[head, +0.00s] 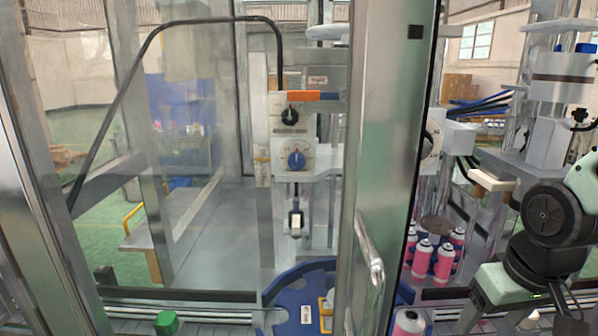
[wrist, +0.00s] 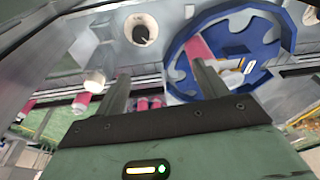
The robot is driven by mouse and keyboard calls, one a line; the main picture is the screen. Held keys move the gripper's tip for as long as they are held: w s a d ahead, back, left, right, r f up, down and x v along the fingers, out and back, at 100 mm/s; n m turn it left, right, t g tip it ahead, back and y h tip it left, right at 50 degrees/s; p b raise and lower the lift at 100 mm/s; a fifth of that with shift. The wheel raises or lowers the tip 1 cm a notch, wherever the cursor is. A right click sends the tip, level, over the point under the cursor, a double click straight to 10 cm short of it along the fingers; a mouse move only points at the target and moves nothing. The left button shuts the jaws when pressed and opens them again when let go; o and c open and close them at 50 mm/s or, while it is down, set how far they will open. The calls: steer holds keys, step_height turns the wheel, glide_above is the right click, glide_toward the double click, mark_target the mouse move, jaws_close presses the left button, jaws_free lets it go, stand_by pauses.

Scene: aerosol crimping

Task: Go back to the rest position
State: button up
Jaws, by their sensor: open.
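My gripper (head: 498,322) is at the lower right of the head view, outside the metal door frame, pointing down. In the wrist view my gripper (wrist: 162,78) shows two spread fingers with nothing held between them. The blue star wheel (wrist: 176,78) lies beyond the fingers at the upper right, with a pink can (wrist: 196,48) at its left part. In the head view the blue wheel (head: 278,290) is partly hidden by the door frame. The crimping machine (head: 293,140) with its dials stands above it.
The metal door frame (head: 385,150) with its handle (head: 369,255) stands left of my arm. Several pink cans (head: 422,259) with white tops stand behind the arm, and another (head: 408,323) is at the front edge. A green button (head: 166,322) sits at the lower left.

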steer(key=s+a+f+n+g+b, duration=0.2)
steer(key=s+a+n, duration=0.4)
steer(key=s+a, duration=0.6)
steer(key=a+f+b, duration=0.1)
steer(key=a+b, duration=0.1)
steer(key=a, duration=0.1)
steer(key=shift+f+n+b, duration=0.2)
steer(key=shift+n+b, duration=0.1)
steer(key=shift+b, duration=0.1)
steer(key=shift+s+a+r, duration=0.1)
steer(key=shift+s, duration=0.2)
steer(key=shift+c, duration=0.3)
